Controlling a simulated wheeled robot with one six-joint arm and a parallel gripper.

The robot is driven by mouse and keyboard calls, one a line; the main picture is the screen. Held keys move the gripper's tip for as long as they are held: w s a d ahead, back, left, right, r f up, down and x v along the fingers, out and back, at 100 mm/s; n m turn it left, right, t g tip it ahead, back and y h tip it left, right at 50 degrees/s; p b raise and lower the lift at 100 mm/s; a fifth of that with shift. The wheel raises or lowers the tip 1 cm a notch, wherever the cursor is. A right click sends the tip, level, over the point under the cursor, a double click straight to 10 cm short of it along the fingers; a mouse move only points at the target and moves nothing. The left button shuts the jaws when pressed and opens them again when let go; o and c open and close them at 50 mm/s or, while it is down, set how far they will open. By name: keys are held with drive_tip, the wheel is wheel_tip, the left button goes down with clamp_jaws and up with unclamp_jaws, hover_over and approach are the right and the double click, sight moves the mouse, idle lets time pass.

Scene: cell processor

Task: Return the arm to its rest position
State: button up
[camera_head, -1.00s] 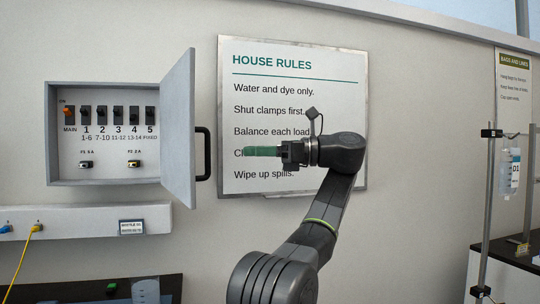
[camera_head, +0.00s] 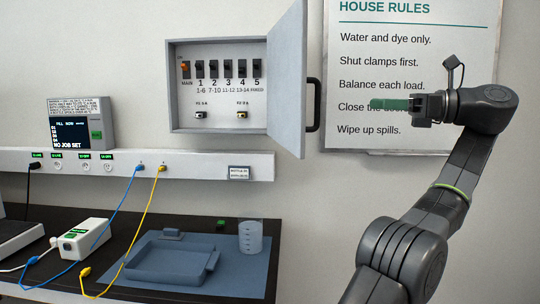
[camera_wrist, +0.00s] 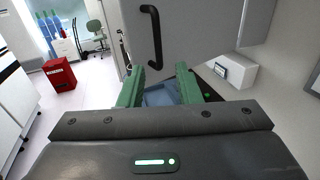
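My gripper (camera_head: 374,104) is raised in front of the house rules board (camera_head: 412,30) in the head view, with its green fingers pointing left. My arm bends up from the lower right to it. In the wrist view, the two green fingers of my gripper (camera_wrist: 160,82) stand apart with nothing held between them. The fingers point toward the open door of the switch cabinet (camera_head: 290,80) and look clear of it in the head view. The door's black handle (camera_wrist: 154,36) shows just beyond the fingers in the wrist view.
The switch cabinet (camera_head: 218,128) hangs on the wall with its door swung out. Below are a white cable rail (camera_head: 205,166), a blue tray (camera_head: 165,279), a clear beaker (camera_head: 251,238) and a white box (camera_head: 84,238) with cables. A red bin (camera_wrist: 59,74) stands on the floor.

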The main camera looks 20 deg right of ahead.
drive_tip(key=shift+w+a, duration=0.1)
drive_tip(key=x, duration=1.3)
drive_tip(key=shift+a, duration=0.2)
drive_tip(key=shift+w, duration=0.1)
